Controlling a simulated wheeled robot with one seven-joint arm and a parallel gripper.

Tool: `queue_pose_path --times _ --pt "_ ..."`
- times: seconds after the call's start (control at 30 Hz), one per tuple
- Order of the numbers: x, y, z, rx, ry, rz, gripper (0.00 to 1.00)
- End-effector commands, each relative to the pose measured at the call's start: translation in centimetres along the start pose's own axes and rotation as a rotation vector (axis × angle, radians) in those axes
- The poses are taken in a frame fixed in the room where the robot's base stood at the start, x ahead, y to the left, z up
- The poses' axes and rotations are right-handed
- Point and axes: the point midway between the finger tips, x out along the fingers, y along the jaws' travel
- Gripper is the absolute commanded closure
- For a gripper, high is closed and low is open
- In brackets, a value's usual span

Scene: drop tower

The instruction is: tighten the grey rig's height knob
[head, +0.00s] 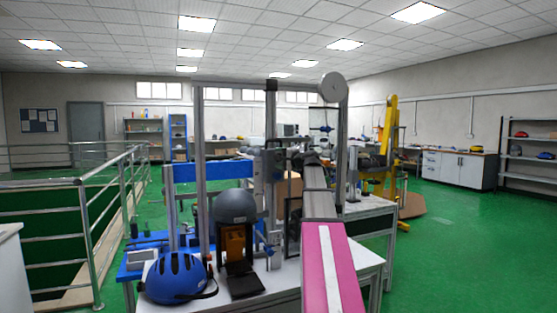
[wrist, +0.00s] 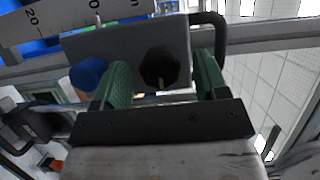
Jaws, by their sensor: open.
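The grey rig (head: 201,135) stands on the white-topped bench in the head view, with tall metal posts and a round wheel at its top right. In the wrist view its black height knob (wrist: 160,68) sits on a grey plate (wrist: 120,43). My gripper (wrist: 163,70) is open, with one green finger on either side of the knob. A gap shows between the knob and the left finger; the right finger is closer, and I cannot tell whether it touches. In the head view my arm reaches towards the rig, and the knob cannot be made out.
A white ruler scale (wrist: 60,20), a blue cylinder (wrist: 88,73) and a black handle (wrist: 219,35) are near the fingers. A blue helmet (head: 175,278) and a grey helmet (head: 235,206) are on the bench. A yellow rig (head: 390,130) stands behind. Green floor is clear at right.

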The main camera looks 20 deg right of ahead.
Motion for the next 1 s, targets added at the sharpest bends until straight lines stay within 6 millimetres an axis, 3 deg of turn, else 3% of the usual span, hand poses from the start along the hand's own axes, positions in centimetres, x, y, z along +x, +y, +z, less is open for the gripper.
queue_pose_path --times 0.3,0.5,1.0 --pt "-6.1 0.1 0.2 0.000 0.002 0.000 0.33" --pt "-8.7 0.1 0.1 -0.001 0.001 0.000 0.33" --pt "-9.6 0.0 0.1 -0.001 -0.001 0.000 0.33"
